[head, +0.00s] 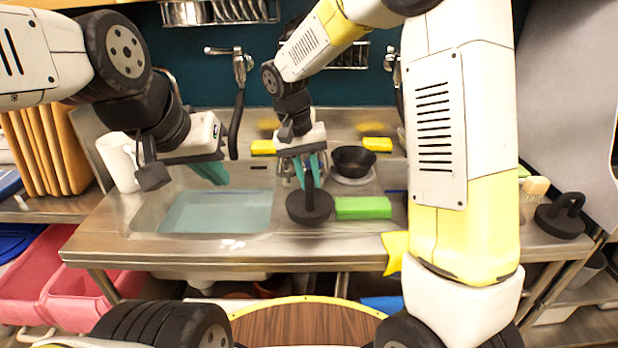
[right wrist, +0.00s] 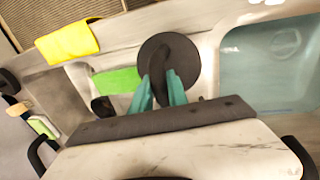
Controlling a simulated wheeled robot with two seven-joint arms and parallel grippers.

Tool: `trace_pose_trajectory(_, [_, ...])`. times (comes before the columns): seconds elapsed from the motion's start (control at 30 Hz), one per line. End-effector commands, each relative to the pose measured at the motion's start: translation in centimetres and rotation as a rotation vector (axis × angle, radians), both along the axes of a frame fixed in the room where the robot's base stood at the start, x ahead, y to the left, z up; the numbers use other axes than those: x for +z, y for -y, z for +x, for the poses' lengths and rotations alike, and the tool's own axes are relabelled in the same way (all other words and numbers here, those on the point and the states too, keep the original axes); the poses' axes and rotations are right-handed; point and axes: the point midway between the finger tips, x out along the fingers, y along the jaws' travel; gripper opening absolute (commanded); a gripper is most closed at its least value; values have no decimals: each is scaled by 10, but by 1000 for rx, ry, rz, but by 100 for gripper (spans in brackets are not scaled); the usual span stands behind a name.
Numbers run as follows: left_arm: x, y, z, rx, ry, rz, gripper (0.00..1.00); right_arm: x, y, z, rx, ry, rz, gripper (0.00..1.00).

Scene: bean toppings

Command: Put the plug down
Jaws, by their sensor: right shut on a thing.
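A black round plug (head: 310,207) with an upright loop handle is at the divider to the right of the water-filled basin. My right gripper (head: 305,168) is above it, with its teal fingers shut on the handle. The right wrist view also shows the plug (right wrist: 160,42) at the fingertips (right wrist: 160,88). I cannot tell whether the disc touches the metal. A second black plug (head: 562,218) stands on the counter at the far right. My left gripper (head: 212,173) hangs over the back left of the water-filled basin; its finger gap is not clear.
The sink basin (head: 215,212) holds water. A green sponge (head: 363,208) lies right of the held plug. A black bowl (head: 353,160) stands behind, between yellow sponges (head: 263,147). A white mug (head: 120,162) stands at the left. The counter's front strip is mostly clear.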

Motion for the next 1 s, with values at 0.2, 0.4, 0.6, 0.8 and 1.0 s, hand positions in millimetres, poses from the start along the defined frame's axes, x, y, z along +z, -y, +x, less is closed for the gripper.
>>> trace_pose_trajectory(0.2, [0,0,0,0,0,0,0,-28,1,5,0,-3,-2,0])
trace_pose_trajectory(0.4, [0,0,0,0,0,0,0,-36,1,5,-1,1,0,0])
trace_pose_trajectory(0.6, [0,0,0,0,0,0,0,-38,1,5,0,0,0,0])
trace_pose_trajectory(0.8, [0,0,0,0,0,0,0,-39,1,5,0,0,0,41])
trace_pose_trajectory(1.0, [0,0,0,0,0,0,0,-39,1,5,-1,0,0,41])
